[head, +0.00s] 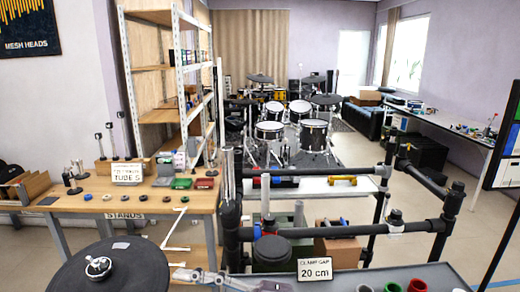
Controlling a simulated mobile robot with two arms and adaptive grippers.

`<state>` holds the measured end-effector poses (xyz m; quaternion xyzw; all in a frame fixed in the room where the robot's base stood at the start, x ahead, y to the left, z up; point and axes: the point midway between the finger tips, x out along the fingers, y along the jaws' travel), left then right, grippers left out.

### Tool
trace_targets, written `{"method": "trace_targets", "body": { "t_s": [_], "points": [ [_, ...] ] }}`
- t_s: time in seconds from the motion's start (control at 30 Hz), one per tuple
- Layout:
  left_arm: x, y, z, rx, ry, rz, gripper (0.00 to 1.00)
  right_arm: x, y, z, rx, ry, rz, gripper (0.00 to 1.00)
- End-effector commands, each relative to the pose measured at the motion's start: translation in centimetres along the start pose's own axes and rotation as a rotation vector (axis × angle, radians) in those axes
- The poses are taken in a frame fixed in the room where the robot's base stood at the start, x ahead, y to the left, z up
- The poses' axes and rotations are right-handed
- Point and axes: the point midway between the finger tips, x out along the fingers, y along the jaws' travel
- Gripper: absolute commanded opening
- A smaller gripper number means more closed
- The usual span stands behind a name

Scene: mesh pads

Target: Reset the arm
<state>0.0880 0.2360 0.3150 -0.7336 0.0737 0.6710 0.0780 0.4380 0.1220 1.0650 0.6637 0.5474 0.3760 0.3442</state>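Neither of my grippers can be made out in the head view. A pale grey jointed piece (215,278) lies low at the bottom centre, partly cut off by the frame edge; I cannot tell what it belongs to. A black tube rack (340,231) stands at the centre right, with upright posts, cross tubes and clamps. A sign (314,269) reading "CLAMP GAP 20 cm" stands in front of the rack.
A round black cymbal pad (125,270) fills the bottom left. A wooden bench (75,203) with small coloured parts stands at left, before a shelf unit (155,68). A drum kit (313,135) is behind. A long table (440,121) runs along the right. Floor shows between.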

Motion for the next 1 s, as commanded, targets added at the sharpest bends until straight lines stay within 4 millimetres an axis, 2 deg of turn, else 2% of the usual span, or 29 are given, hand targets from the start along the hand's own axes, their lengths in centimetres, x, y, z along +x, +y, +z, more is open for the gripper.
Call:
{"method": "trace_targets", "body": {
  "t_s": [0.03, 0.1, 0.17, 0.2, 0.27, 0.3, 0.37, 0.4, 0.47, 0.5, 0.57, 0.6, 0.67, 0.7, 0.8, 0.9, 1.0],
  "points": [
    [0.0, 0.0, 0.0, 0.000, 0.000, 0.000, 0.40, -0.6, 2.6, -0.2, 0.033, -0.013, 0.143, 0.43],
    [0.0, 0.0, 0.0, 0.000, 0.000, 0.000, 0.40, -2.4, 6.2, 0.4, 0.078, -0.060, 0.341, 0.43],
    [0.0, 0.0, 0.0, 0.000, 0.000, 0.000, 0.40, -4.7, 8.8, 1.6, 0.125, -0.124, 0.499, 0.43],
    [0.0, 0.0, 0.0, 0.000, 0.000, 0.000, 0.40, -6.6, 10.1, 2.8, 0.161, -0.179, 0.597, 0.43],
    [0.0, 0.0, -0.1, 0.000, 0.001, 0.000, 0.40, -9.8, 11.3, 4.8, 0.223, -0.276, 0.731, 0.43],
    [0.0, 0.0, -0.1, 0.000, 0.001, 0.000, 0.40, -12.0, 11.6, 6.3, 0.269, -0.348, 0.811, 0.43],
    [0.0, 0.0, -0.1, 0.000, 0.002, 0.000, 0.40, -15.7, 11.1, 8.7, 0.344, -0.472, 0.913, 0.43],
    [0.0, 0.0, -0.1, 0.000, 0.002, 0.000, 0.40, -18.1, 10.2, 10.2, 0.398, -0.561, 0.970, 0.43],
    [0.0, 0.0, -0.2, 0.000, 0.003, 0.000, 0.40, -21.7, 8.1, 12.3, 0.486, -0.700, 1.034, 0.43],
    [0.0, 0.0, -0.2, 0.000, 0.003, 0.000, 0.40, -23.9, 6.3, 13.5, 0.545, -0.793, 1.062, 0.43],
    [0.0, 0.0, -0.2, 0.000, 0.003, 0.000, 0.40, -26.9, 3.0, 14.8, 0.639, -0.932, 1.085, 0.43],
    [0.0, 0.0, -0.2, 0.000, 0.003, 0.000, 0.40, -28.6, 0.6, 15.3, 0.701, -1.022, 1.086, 0.43],
    [0.0, 0.0, -0.2, 0.000, 0.004, 0.000, 0.40, -31.0, -3.4, 15.7, 0.799, -1.155, 1.071, 0.43],
    [0.0, 0.0, -0.2, 0.000, 0.004, 0.000, 0.40, -32.4, -6.2, 15.7, 0.865, -1.240, 1.051, 0.43],
    [0.0, 0.0, -0.2, 0.000, 0.004, 0.000, 0.40, -35.0, -12.8, 14.4, 1.023, -1.427, 0.964, 0.43],
    [0.0, 0.0, -0.2, 0.000, 0.004, 0.000, 0.40, -36.4, -18.2, 12.4, 1.155, -1.564, 0.857, 0.43],
    [0.0, 0.0, -0.3, 0.000, 0.004, 0.000, 0.40, -37.2, -22.4, 10.0, 1.263, -1.662, 0.747, 0.43]
  ]
}}
